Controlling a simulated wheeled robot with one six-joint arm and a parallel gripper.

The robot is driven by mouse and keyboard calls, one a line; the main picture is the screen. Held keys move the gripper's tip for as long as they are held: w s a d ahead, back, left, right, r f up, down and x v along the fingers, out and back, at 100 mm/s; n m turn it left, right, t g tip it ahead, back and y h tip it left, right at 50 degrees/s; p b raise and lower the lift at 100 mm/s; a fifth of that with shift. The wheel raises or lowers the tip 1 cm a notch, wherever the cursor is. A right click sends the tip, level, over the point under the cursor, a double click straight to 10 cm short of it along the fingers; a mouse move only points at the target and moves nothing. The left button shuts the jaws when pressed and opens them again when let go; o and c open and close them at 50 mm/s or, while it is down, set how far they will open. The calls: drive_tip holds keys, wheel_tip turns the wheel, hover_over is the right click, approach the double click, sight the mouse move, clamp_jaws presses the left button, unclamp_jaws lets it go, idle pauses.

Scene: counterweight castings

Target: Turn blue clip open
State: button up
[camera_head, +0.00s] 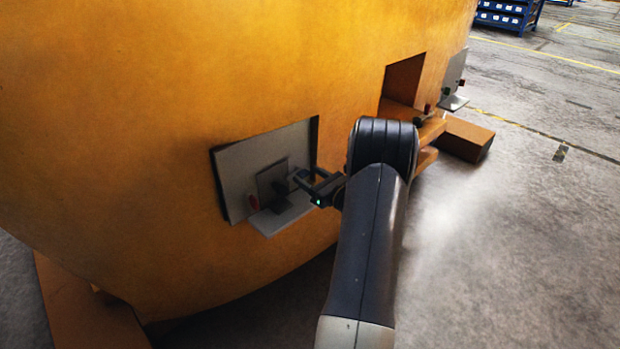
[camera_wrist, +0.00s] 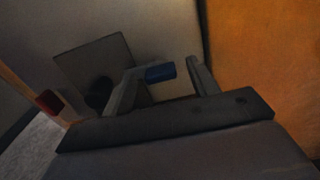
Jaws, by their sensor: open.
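The blue clip (camera_wrist: 160,73) is a short blue block in the wrist view. It appears between the two fingers of my gripper (camera_wrist: 163,68), nearer the left finger, with a gap to the right finger. Whether the left finger touches it I cannot tell. In the head view my gripper (camera_head: 306,177) reaches from the right to the fixture in the orange casting's recess, and the blue clip is too dark and small there to make out surely. My gripper is open.
A red clip (camera_wrist: 49,102) and a dark round part (camera_wrist: 98,92) lie left of my gripper, by a grey upright plate (camera_wrist: 82,62). The orange casting (camera_head: 150,120) surrounds the recess. A second fixture (camera_head: 455,80) stands at right. Floor (camera_head: 520,230) is clear at right.

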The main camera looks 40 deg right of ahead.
drive_tip(key=shift+w, duration=0.1)
drive_tip(key=shift+c, duration=0.6)
drive_tip(key=c, duration=0.9)
drive_tip(key=shift+o, duration=0.2)
